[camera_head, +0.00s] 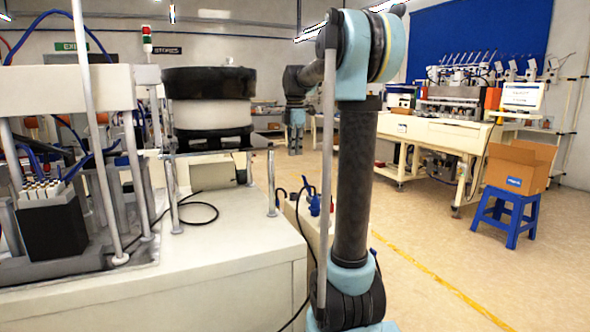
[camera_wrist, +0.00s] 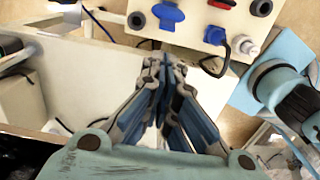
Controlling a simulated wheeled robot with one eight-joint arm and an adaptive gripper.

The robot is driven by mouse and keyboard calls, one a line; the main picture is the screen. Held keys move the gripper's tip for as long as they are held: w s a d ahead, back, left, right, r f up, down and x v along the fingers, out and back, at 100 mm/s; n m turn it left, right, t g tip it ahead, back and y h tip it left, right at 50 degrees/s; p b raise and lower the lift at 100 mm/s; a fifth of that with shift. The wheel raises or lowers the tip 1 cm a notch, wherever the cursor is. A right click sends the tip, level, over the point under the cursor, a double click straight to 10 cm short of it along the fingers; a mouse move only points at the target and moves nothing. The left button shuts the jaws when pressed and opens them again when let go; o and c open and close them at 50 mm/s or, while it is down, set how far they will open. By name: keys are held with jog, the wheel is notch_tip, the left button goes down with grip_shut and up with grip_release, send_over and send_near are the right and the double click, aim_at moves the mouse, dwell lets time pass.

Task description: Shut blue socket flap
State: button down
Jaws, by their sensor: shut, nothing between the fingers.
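A blue socket flap (camera_wrist: 168,16) shows at the top of the wrist view, on a pale panel. It looks like a broad blue piece sticking out, but I cannot tell its exact angle. In the head view, small blue parts (camera_head: 313,205) show on the box beside the machine, left of my arm. My gripper (camera_wrist: 164,66) is shut and empty, below the blue flap in the wrist view and apart from it. In the head view I cannot make out my gripper.
A white machine table (camera_head: 200,285) stands on the left, with a black bowl feeder (camera_head: 208,82). A blue stool (camera_head: 506,215) holds a cardboard box (camera_head: 519,167). Open floor lies right.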

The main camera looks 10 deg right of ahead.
send_near(307, 186)
jog(key=a+f, duration=0.4)
jog(key=shift+a, duration=0.2)
jog(key=shift+f, duration=0.1)
dwell(0.3)
